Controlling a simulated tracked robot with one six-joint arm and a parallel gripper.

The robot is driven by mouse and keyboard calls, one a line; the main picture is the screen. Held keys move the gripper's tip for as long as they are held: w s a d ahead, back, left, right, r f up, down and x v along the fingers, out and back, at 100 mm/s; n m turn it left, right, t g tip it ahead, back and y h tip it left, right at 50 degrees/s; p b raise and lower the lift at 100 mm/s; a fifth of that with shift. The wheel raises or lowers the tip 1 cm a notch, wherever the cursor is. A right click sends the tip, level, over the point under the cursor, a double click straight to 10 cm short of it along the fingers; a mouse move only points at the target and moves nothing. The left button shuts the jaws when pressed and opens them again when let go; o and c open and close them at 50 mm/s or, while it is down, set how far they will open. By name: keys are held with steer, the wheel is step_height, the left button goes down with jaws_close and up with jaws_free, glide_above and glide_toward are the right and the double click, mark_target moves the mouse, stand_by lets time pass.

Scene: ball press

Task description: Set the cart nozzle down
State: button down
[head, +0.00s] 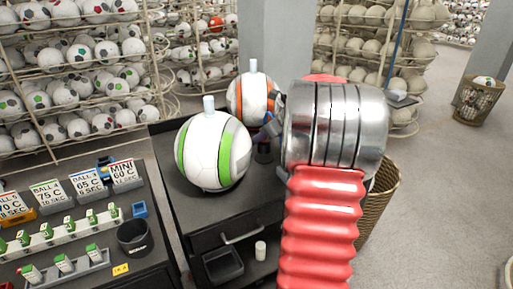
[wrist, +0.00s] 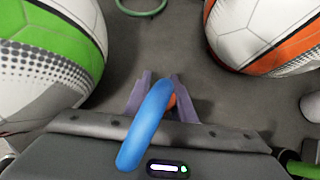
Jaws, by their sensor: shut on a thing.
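My gripper (wrist: 155,92) has purple fingers, shut on the cart nozzle (wrist: 147,125), a blue curved tube with a bit of orange by the fingertips. In the head view my gripper (head: 268,130) is over the back right of the dark cart (head: 205,225), partly hidden by my arm. The nozzle's lower end is hidden, so I cannot tell whether it touches the cart top. A white and green ball (head: 212,152) sits on the cart to the left. A white and orange ball (head: 250,98) sits behind.
Both balls stand close to my gripper, one on each side in the wrist view. A green ring (wrist: 142,5) lies on the cart top. A counter (head: 150,265) with ball signs is at the left. A wicker basket (head: 380,195) stands right of the cart.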

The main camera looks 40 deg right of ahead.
mark_target(257, 155)
steer(key=shift+f, duration=1.5)
steer(key=c, duration=1.5)
jaws_free()
steer(key=v, duration=1.2)
